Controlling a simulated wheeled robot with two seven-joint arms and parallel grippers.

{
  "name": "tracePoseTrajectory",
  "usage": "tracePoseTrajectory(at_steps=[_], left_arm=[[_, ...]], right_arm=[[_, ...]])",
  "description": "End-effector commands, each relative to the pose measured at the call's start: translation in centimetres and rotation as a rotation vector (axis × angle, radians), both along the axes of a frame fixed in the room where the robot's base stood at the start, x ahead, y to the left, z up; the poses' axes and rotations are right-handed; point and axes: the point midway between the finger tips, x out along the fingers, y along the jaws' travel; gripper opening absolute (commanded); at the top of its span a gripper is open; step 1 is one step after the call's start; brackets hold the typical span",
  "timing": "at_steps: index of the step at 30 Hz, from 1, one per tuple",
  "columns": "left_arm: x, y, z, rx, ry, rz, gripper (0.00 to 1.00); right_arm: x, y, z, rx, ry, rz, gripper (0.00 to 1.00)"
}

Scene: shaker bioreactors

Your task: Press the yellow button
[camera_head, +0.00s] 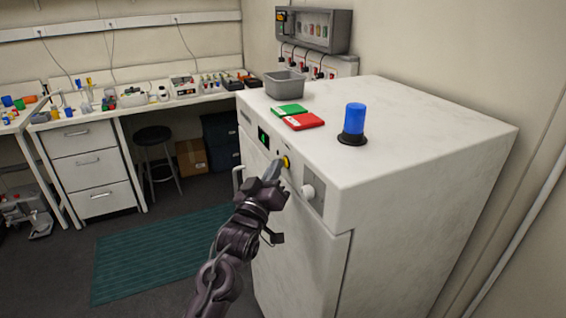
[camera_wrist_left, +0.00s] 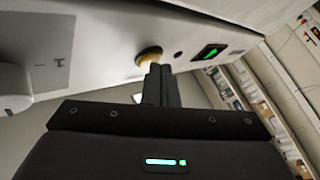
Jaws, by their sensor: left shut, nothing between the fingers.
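The yellow button (camera_head: 286,161) is on the front control panel of the white cabinet-like machine (camera_head: 420,140). In the left wrist view the yellow button (camera_wrist_left: 149,55) shows just beyond my fingertips. My left gripper (camera_head: 276,168) is shut and empty, its tips right at the button in the head view. In the left wrist view the shut fingers (camera_wrist_left: 160,72) point at the button's lower edge; I cannot tell whether they touch it. My right gripper is not in view.
A white knob (camera_head: 308,191) and a dark display with a green sign (camera_head: 263,138) flank the button. On top stand a blue flask-like item (camera_head: 354,120), a red pad (camera_head: 304,121), a green pad (camera_head: 288,110) and a grey bin (camera_head: 285,84). A stool (camera_head: 153,140) stands behind.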

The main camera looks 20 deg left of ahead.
Motion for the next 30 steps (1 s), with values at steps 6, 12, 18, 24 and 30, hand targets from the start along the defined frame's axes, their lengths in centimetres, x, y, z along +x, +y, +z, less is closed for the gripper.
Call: tracePoseTrajectory(at_steps=[6,12,18,24,30], left_arm=[[-0.6,0.6,0.0,0.002,0.001,0.000,0.00],[-0.6,0.6,0.0,0.001,0.000,0.000,0.00],[-1.3,1.3,0.0,0.001,0.000,0.001,0.00],[-2.8,2.8,0.0,0.002,0.002,0.001,0.00],[-4.2,4.2,0.0,0.002,0.002,0.002,0.00]], right_arm=[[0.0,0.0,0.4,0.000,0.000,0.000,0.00],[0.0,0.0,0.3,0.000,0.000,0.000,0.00],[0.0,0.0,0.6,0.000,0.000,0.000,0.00],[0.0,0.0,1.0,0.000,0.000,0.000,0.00],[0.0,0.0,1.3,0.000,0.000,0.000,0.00]])
